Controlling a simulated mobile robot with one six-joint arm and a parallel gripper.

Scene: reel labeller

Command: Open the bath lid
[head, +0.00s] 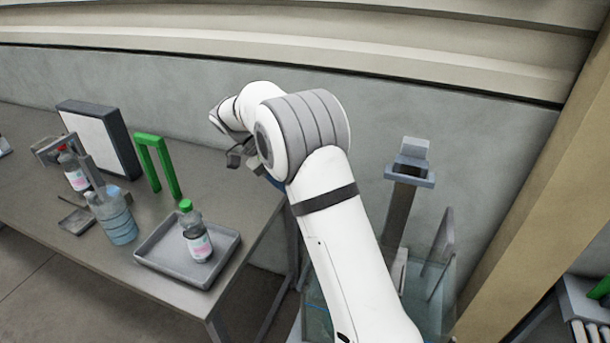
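My gripper (240,153) is above the table's right end, partly hidden behind my white arm. Its dark fingers show only in part, so I cannot tell whether they are open or shut. A clear glass-like tank (437,312) stands at the lower right, partly behind my arm. A tilted grey panel (441,253) rises at its right side; I cannot tell whether it is a lid. My gripper is well to the left of the tank.
The grey table (225,197) holds a tray (160,262) with a green-capped bottle (196,235), a blue-tinted container (116,218), a red-capped bottle (73,172), a green frame (168,165) and a framed white panel (101,142). A grey post (398,212) stands behind the tank. A tan pillar (540,170) is at right.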

